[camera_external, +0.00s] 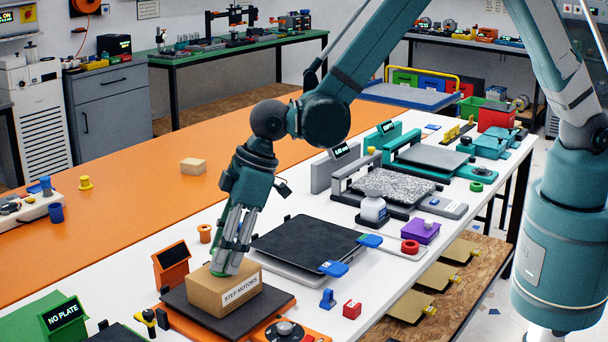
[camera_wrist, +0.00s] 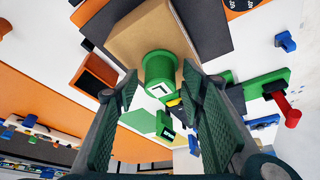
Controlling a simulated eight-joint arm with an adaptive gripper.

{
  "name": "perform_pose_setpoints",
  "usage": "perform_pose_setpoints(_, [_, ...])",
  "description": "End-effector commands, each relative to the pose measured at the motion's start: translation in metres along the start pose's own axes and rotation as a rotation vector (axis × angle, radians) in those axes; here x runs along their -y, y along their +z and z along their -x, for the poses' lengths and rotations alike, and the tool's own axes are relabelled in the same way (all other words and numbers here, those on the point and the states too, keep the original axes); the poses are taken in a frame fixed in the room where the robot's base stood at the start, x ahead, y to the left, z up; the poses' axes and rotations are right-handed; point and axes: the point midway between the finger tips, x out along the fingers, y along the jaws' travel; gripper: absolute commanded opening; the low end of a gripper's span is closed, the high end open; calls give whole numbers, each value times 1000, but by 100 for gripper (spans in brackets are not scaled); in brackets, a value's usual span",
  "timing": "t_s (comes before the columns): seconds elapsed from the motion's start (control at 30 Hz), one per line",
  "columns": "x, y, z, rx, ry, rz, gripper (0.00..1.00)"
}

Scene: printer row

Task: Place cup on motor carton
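The motor carton (camera_external: 225,290) is a brown box labelled "STEP MOTORS". It sits on the dark plate of an orange printer. The carton also shows in the wrist view (camera_wrist: 135,38). The green cup (camera_wrist: 160,72) is at the carton's edge in the wrist view, between my fingertips. In the external view only a green sliver of the cup (camera_external: 221,272) shows at the carton's top, under my fingers; its contact with the carton is hard to see. My gripper (camera_external: 228,268) points down over the carton. In the wrist view the fingers (camera_wrist: 160,78) stand apart, with small gaps either side of the cup.
An orange display (camera_external: 171,266) stands just left of the carton. A black plate printer (camera_external: 308,245) is to the right, with a blue tab and small blue and red parts nearby. An orange spool (camera_external: 205,233) stands behind. The orange strip of table is mostly clear.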

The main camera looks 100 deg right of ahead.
Motion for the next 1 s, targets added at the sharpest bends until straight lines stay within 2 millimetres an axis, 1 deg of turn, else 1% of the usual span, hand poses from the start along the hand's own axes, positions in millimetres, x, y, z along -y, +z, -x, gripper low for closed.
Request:
perform_pose_setpoints(0.33, [0, -1, 2, 0, 0, 0, 40])
perform_pose_setpoints(0.53, [0, -1, 10, 0, 0, 0, 40])
perform_pose_setpoints(0.77, [0, -1, 30, 0, 0, 0, 40])
perform_pose_setpoints(1.0, [0, -1, 57, 0, 0, 0, 40])
